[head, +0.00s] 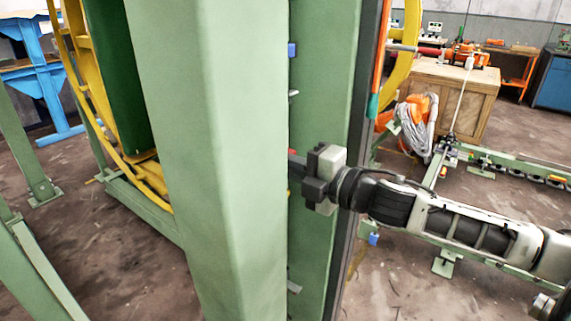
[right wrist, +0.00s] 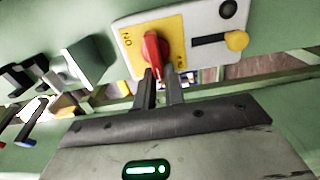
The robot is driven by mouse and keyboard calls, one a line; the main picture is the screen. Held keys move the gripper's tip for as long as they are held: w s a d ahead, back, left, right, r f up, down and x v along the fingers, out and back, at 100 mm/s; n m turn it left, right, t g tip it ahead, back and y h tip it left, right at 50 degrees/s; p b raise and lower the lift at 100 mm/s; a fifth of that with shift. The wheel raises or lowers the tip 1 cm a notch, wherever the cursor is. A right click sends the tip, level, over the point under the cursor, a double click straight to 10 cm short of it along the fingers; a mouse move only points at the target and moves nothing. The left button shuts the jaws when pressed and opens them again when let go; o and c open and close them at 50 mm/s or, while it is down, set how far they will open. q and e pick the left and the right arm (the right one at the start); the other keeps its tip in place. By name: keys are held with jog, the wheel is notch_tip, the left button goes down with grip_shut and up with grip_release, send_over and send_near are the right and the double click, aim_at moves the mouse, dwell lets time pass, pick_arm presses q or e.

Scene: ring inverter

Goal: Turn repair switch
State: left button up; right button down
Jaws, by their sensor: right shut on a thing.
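The repair switch is a red rotary handle (right wrist: 155,52) on a yellow plate (right wrist: 180,52) in a pale box on a green panel, in the right wrist view. The plate carries lettering reading "ON". My right gripper (right wrist: 160,88) has its two fingers close together on the lower end of the red handle. The handle stands nearly upright in the picture, slightly tilted. In the head view my right gripper (head: 296,165) reaches from the right behind the edge of a green post, which hides the switch. My left gripper is not in view.
A wide green post (head: 215,160) blocks the middle of the head view. A yellow lever knob (right wrist: 237,40) sits right of the switch. Other dark handles (right wrist: 25,75) project from the panel at left. A wooden crate (head: 438,95) and green floor rails stand at the right.

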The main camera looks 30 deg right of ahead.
jog(key=shift+w+d+r, duration=0.1)
jog(key=shift+w+d, duration=0.05)
jog(key=shift+d, duration=0.2)
jog(key=c, duration=1.6)
grip_release()
jog(key=shift+c, duration=0.2)
jog(key=shift+o, duration=0.8)
jog(key=shift+w+d, duration=0.1)
jog(key=shift+s, duration=0.2)
jog(key=p+v, duration=0.2)
jog(key=v, duration=1.3)
jog(key=shift+s, duration=0.3)
